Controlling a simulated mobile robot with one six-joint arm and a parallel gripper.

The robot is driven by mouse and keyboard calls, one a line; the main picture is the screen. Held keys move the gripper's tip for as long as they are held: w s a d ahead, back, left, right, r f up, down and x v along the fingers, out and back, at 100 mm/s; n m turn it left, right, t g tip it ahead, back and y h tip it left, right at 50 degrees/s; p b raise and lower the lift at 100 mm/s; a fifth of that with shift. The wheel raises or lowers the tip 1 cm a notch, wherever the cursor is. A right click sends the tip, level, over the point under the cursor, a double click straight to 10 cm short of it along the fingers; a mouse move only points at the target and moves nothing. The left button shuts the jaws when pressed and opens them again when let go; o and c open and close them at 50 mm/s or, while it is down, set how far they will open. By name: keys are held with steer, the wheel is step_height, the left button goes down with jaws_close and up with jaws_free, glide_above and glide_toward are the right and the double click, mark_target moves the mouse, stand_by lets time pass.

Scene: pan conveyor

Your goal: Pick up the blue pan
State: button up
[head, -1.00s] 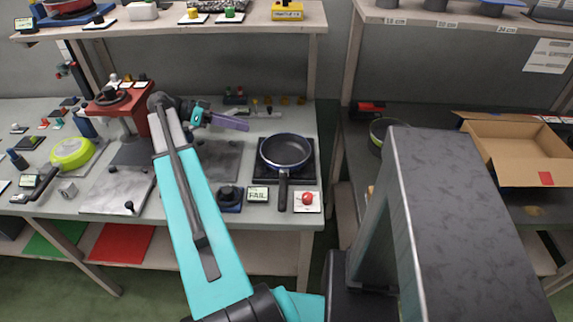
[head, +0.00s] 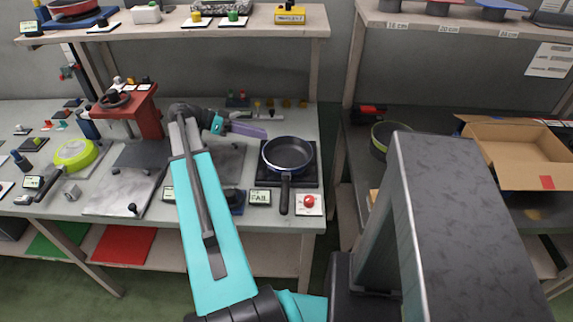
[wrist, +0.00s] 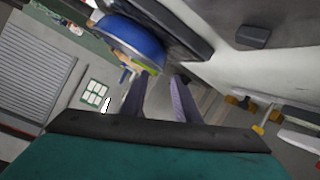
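The blue pan (head: 288,154) has a dark inside and a blue rim. It sits on a black square plate (head: 262,178) on the bench, its black handle pointing to the front. My gripper (head: 266,133), with purple fingers, is up and left of the pan in the head view, apart from it. In the wrist view my gripper (wrist: 158,88) has its fingers apart with nothing between them. A blue rounded body (wrist: 130,38), seemingly the pan's side, shows beyond the fingers; its handle cannot be made out there.
A red press-like stand (head: 146,112) and a lime pan (head: 76,153) are to the left. A shelf (head: 250,22) overhangs the back. An open cardboard box (head: 510,170) is right.

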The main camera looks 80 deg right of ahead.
mark_target(290, 140)
steer(key=shift+x, duration=1.8)
steer(key=shift+s+p, duration=0.1)
steer(key=shift+p, duration=0.2)
steer(key=shift+s+d+f+p, duration=0.1)
steer(key=shift+s+d+p, duration=0.1)
steer(key=shift+s+p, duration=0.3)
steer(key=shift+p+x, duration=0.45)
steer(key=shift+x, duration=1.55)
steer(key=shift+d, duration=0.1)
jaws_close()
